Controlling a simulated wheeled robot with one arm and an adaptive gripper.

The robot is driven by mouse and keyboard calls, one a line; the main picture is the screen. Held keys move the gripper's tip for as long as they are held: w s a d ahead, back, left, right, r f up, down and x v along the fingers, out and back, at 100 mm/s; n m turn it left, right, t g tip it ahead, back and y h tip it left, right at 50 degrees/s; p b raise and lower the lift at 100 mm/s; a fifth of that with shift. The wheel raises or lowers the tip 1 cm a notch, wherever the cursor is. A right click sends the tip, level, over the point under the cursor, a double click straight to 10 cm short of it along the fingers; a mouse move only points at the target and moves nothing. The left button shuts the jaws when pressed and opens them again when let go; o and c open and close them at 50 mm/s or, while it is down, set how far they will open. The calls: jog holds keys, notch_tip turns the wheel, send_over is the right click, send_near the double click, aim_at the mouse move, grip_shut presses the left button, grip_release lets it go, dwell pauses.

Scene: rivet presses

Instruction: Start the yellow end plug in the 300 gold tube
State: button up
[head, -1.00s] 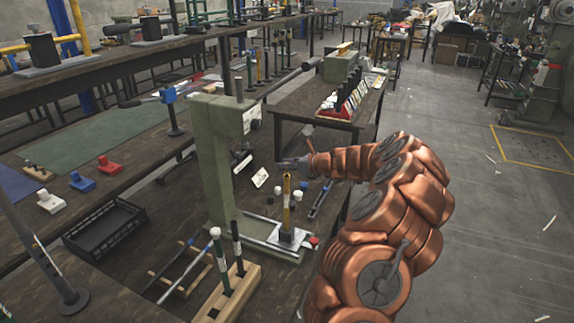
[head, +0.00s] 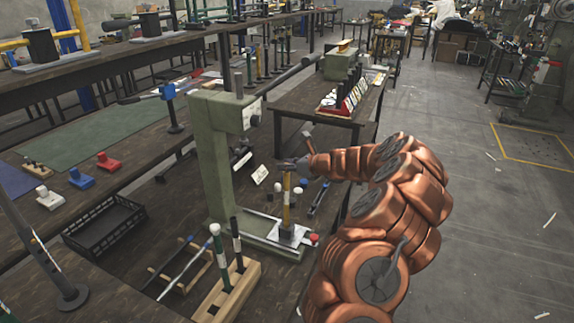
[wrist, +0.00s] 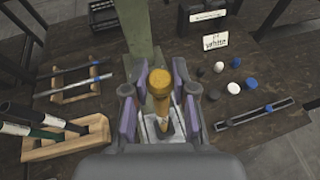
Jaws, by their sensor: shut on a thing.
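The gold tube (head: 286,208) stands upright on a pale plate at the foot of the green press; its lower part also shows in the wrist view (wrist: 162,106). My gripper (head: 287,166) is at the top of the tube. In the wrist view my gripper (wrist: 159,82) has its purple-lined fingers on either side of the yellow end plug (wrist: 160,80) and is shut on it. The plug is in line over the tube. Its lower end is hidden, so I cannot tell how far it is in the tube.
The green press column (head: 213,160) stands just left of the tube. Loose black, white and blue plugs (wrist: 235,62) lie to the right with a "white" card (wrist: 215,41). A wooden rack (wrist: 66,142) holds upright tubes at the left. A black crate (head: 104,228) is farther left.

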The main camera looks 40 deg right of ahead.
jog(key=shift+f, duration=0.35)
jog(key=o, duration=0.8)
jog(key=shift+s, duration=0.1)
jog(key=v, duration=1.2)
